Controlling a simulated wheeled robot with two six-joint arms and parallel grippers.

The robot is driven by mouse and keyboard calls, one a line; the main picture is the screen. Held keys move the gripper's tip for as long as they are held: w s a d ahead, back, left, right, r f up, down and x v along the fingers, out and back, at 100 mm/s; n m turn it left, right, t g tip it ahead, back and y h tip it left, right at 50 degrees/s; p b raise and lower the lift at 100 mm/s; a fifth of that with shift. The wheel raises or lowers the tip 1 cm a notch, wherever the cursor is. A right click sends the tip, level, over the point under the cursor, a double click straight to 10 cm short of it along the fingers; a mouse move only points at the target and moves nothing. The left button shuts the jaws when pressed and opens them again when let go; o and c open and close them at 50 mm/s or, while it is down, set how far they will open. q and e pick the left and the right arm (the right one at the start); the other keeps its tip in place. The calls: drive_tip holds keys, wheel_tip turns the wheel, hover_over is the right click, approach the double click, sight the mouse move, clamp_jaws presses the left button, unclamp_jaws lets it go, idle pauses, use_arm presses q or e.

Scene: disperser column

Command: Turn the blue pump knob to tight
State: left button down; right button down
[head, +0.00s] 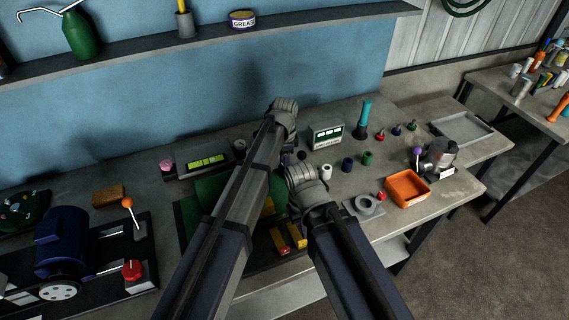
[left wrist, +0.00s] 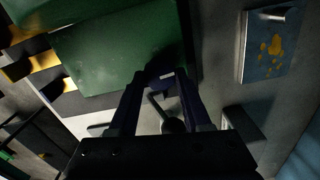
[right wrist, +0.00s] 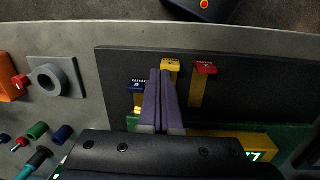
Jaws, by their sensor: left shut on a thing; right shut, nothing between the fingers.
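My left gripper (left wrist: 164,82) is shut on a small dark blue part (left wrist: 168,86) beside the green housing (left wrist: 120,50); it looks like the blue pump knob, but the view is dark and its setting cannot be read. In the head view my left wrist (head: 284,112) covers most of that spot. A dark lever with a round end (left wrist: 172,124) shows between the fingers.
A red tab (right wrist: 205,68) is right of the yellow one. In the head view, an orange tray (head: 408,203), a grey ring block (head: 365,206) and several small coloured knobs and bottles stand to the right. A blue motor (head: 62,242) stands at left. A shelf (head: 130,53) runs above the bench.

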use_arm(q)
drive_tip(key=shift+m, duration=0.6)
drive_tip(key=c, duration=0.6)
unclamp_jaws()
drive_tip(key=shift+r, duration=0.2)
use_arm(e)
drive_tip(key=shift+r, duration=0.15)
use_arm(q)
wheel_tip(320, 180, up, 8)
drive_tip(key=p, duration=0.8)
drive_tip(key=shift+f, duration=0.25)
use_arm(e)
wheel_tip(320, 180, up, 8)
drive_tip(key=shift+f, duration=0.25)
use_arm(q)
drive_tip(key=shift+s+f, duration=0.1)
drive_tip(key=shift+s, duration=0.05)
use_arm(e)
drive_tip(key=shift+s+f, duration=0.1)
